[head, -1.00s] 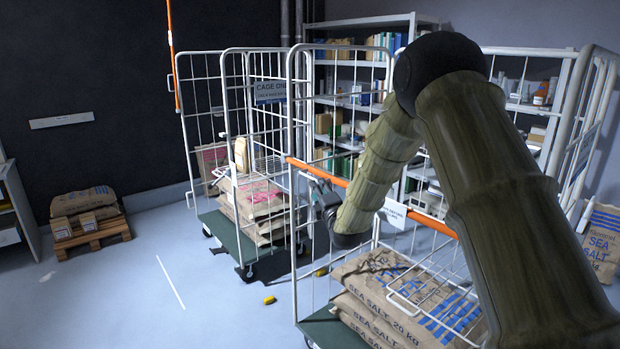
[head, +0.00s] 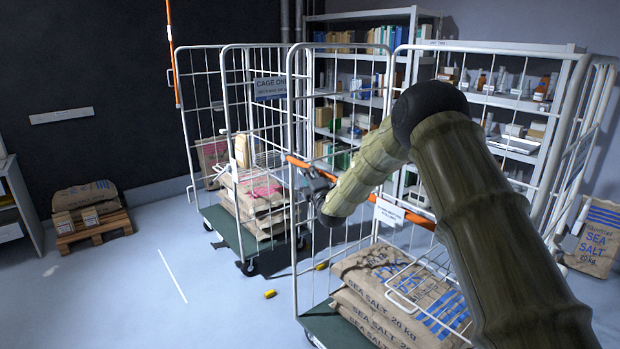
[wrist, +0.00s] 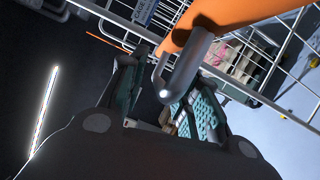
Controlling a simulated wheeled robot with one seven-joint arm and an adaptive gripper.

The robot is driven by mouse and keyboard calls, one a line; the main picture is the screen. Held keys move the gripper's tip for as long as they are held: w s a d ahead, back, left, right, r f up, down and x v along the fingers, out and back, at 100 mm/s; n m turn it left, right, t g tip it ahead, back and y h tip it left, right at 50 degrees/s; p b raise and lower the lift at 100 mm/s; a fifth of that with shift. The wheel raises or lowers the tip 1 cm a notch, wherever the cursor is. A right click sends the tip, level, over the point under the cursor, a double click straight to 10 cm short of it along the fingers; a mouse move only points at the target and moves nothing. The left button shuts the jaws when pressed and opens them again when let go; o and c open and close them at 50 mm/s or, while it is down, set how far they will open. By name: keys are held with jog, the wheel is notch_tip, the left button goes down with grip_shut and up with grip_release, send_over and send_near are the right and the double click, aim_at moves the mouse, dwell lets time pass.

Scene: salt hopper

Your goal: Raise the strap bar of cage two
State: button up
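Cage two is the nearer white wire cage (head: 294,230), with salt sacks on its green base. Its orange strap bar (head: 419,219) lies across the front, sloping down to the right in the head view. A white label hangs on the bar. In the wrist view the bar (wrist: 225,18) fills the top, and a grey hooked handle (wrist: 186,62) hangs from it. My gripper (head: 310,181) is at the bar's left end. In the wrist view its green-padded fingers (wrist: 160,92) stand apart, with the handle's bend between or just above them. Contact is unclear.
Cage one (head: 232,225) stands behind to the left, its orange bar (head: 173,55) upright. Shelves (head: 480,100) stand behind cage two. A sack pallet (head: 95,230) is at the left wall. A small yellow object (head: 270,294) lies on the floor; the left floor is mostly clear.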

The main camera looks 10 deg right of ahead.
grip_shut()
